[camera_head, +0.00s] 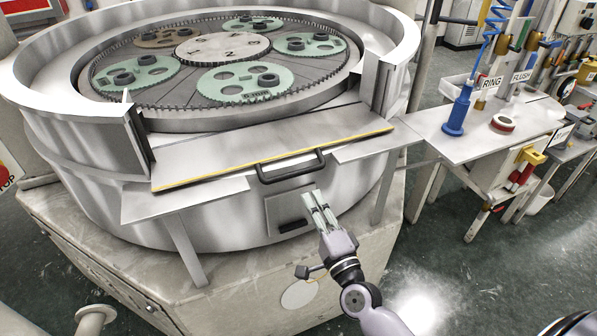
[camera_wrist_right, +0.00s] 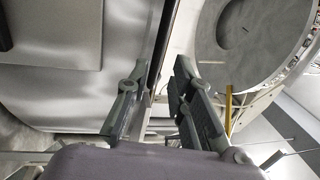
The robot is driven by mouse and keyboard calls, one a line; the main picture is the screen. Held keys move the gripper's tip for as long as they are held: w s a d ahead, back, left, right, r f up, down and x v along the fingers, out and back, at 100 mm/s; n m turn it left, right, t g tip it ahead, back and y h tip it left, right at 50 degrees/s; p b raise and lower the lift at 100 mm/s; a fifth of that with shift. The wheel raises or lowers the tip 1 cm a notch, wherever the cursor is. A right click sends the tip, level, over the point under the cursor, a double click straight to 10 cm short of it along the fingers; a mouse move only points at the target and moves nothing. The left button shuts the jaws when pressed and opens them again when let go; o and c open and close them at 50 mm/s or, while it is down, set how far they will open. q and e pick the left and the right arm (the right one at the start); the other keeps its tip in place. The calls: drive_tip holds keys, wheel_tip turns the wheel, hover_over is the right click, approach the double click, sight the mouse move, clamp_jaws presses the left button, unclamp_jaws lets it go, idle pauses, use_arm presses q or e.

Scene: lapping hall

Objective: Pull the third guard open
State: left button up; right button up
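A flat metal guard (camera_head: 230,148) with a yellow front edge lies in the front gap of the round lapping machine's rim. No number marking it as the third shows. Its black bar handle (camera_head: 291,168) sticks out at the front middle. My right gripper (camera_head: 313,200) is just below and to the right of the handle, apart from it, fingers pointing towards the machine. In the right wrist view its two fingers (camera_wrist_right: 168,75) stand apart with a gap between them, and I see nothing clasped. My left gripper is not in view.
Upright end plates (camera_head: 140,138) flank the guard. A small metal panel (camera_head: 293,208) is below the handle. The green floor at the lower right is clear.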

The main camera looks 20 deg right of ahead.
drive_tip(key=w+r+p, duration=0.1)
drive_tip(key=w, duration=0.7)
drive_tip(key=shift+w+a+r, duration=0.2)
drive_tip(key=shift+w+r, duration=0.1)
drive_tip(key=shift+r, duration=0.05)
drive_tip(key=shift+c, duration=0.2)
clamp_jaws()
